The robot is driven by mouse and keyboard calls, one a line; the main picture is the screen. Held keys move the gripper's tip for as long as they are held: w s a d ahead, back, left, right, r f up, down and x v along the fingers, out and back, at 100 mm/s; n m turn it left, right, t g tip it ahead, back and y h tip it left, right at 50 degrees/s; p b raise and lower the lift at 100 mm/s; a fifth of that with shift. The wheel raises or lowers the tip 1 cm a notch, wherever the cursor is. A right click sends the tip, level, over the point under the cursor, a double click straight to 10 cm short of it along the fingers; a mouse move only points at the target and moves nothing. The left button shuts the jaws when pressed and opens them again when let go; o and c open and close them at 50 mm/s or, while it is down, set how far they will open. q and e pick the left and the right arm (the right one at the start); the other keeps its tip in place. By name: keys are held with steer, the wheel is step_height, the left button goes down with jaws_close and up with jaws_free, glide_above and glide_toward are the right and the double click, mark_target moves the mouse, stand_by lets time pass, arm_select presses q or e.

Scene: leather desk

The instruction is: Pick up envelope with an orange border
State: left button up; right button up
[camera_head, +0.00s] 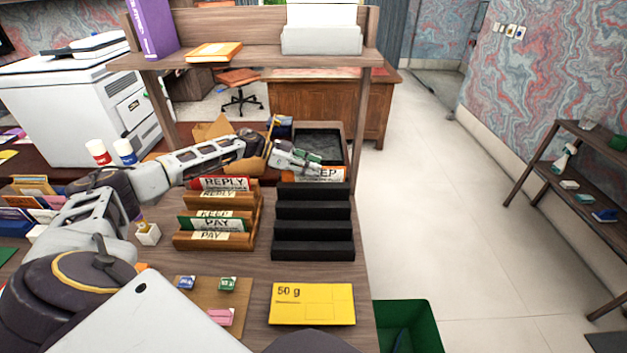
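An orange-edged paper piece with a white face and dark letters ending in "EP" (328,174) stands upright at the back of the black stepped rack (313,224). It looks like the envelope with an orange border, but it is too small to be sure. My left arm reaches across from the left. My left gripper (308,161) is just behind and above this piece, overlapping its upper left edge in the view. Whether the fingers touch it, or are open or shut, I cannot tell. My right gripper is out of view.
A wooden rack (214,240) with "REPLY", "KEEP" and "PAY" cards stands left of the black rack. A dark tray (325,142) lies behind the gripper. A shelf (260,56) spans above. A green bin (408,325) stands right.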

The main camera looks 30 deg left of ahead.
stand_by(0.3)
arm_select(q)
jaws_close()
steer(key=shift+r, duration=0.1)
step_height(320, 180, up, 18)
steer(key=shift+p, duration=0.4)
stand_by(0.6)
stand_by(0.4)
